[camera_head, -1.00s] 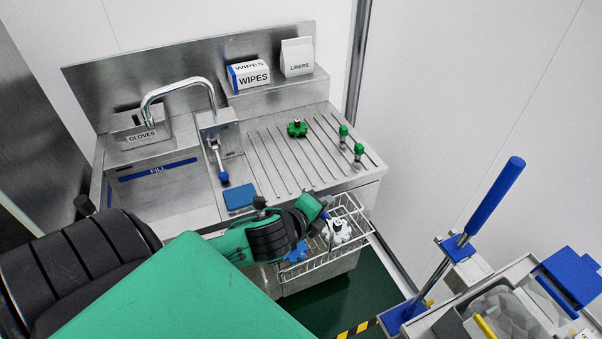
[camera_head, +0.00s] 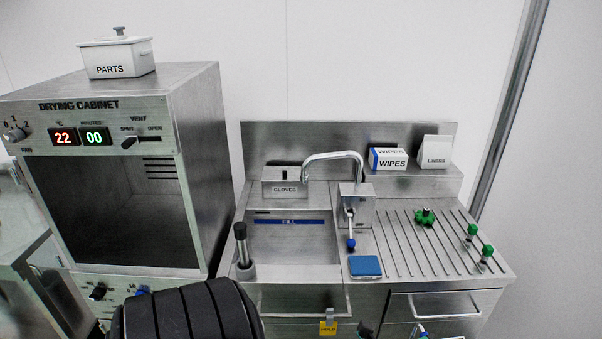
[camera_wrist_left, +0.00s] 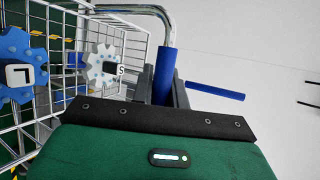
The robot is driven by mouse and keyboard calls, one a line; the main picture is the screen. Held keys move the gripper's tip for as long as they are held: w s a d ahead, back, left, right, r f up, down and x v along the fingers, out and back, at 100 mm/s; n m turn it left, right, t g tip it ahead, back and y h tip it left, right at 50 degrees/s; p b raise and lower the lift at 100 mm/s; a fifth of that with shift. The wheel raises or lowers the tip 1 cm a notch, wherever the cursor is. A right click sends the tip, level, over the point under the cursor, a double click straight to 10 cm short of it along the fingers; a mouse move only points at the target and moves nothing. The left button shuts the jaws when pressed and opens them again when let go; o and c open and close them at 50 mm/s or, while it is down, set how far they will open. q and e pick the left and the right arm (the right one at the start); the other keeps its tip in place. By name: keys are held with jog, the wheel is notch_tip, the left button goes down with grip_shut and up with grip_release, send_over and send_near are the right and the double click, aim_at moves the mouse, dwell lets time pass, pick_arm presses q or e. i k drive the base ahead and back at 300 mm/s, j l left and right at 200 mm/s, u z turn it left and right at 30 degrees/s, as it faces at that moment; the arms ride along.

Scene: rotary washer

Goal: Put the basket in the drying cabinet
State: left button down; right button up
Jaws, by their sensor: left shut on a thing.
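The wire basket (camera_wrist_left: 60,65) shows in the left wrist view, with a blue toothed wheel (camera_wrist_left: 22,72) and a white toothed wheel (camera_wrist_left: 103,66) in it. My left gripper (camera_wrist_left: 163,88) is shut on the blue grip of the basket's bent metal handle (camera_wrist_left: 165,72). In the head view the basket and this gripper are almost wholly below the lower edge. The drying cabinet (camera_head: 200,130) stands at the left in the head view. Its front is open and its chamber (camera_head: 115,215) looks empty. My right gripper is not in view.
A sink unit (camera_head: 440,280) stands right of the cabinet, with a tap (camera_head: 335,156), a blue pad (camera_head: 364,266) and green-topped parts (camera_head: 425,217) on it. A dark upright lever (camera_head: 242,250) stands at its left edge. A parts box (camera_head: 115,58) sits on the cabinet.

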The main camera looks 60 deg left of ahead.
aim_at(163, 232)
jog(key=u, duration=1)
